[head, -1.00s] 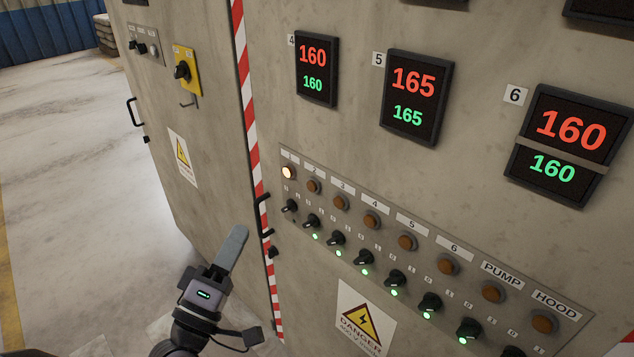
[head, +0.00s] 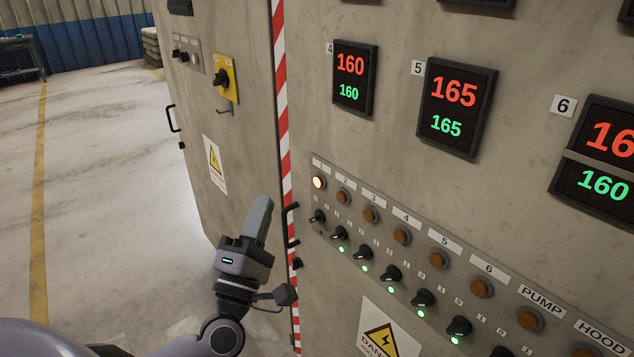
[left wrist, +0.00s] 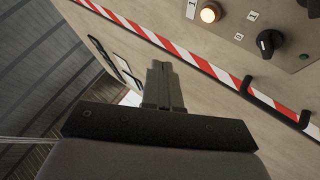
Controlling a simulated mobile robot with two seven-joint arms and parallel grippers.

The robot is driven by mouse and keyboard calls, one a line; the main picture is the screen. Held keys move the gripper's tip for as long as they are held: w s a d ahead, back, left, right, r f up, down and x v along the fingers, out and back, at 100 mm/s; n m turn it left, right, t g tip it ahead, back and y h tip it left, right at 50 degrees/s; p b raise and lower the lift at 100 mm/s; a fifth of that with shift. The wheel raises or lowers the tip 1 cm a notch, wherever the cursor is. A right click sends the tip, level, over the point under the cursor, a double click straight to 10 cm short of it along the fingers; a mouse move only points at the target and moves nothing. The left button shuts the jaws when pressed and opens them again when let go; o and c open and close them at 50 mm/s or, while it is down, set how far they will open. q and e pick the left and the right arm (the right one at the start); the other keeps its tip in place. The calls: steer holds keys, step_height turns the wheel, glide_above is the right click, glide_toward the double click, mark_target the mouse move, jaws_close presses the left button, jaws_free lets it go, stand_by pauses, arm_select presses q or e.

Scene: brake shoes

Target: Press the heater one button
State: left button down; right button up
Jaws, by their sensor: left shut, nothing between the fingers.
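The heater one button (head: 319,182) is a round button lit warm white under label 1, at the left end of the control panel's top row. In the left wrist view the lit button (left wrist: 209,13) shows near the top edge. A black rotary knob (head: 317,216) sits below it. My left gripper (head: 262,204) is shut and empty, with its fingers pointing up, left of the panel and lower than the button. It is apart from the button. In the left wrist view its closed fingertips (left wrist: 163,66) point toward the cabinet. My right gripper is not in view.
Several unlit amber buttons (head: 401,236) and black knobs run rightward along the panel. Black door handles (head: 289,222) stick out by the red-and-white striped edge (head: 284,130), between my left gripper and the panel. Open floor (head: 110,180) lies to the left.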

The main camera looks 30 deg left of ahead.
mark_target(318, 182)
arm_select(q)
steer(key=w+d, duration=0.3)
steer(key=w, duration=0.4)
steer(key=shift+b, duration=0.45)
stand_by(0.4)
stand_by(1.2)
steer(key=shift+w+d, duration=0.15)
steer(key=shift+w, duration=0.2)
steer(key=shift+w+d, duration=0.15)
steer(key=shift+w, duration=0.25)
stand_by(0.7)
steer(key=shift+s, duration=0.15)
steer(key=shift+s+a, duration=0.3)
steer(key=shift+s, duration=0.35)
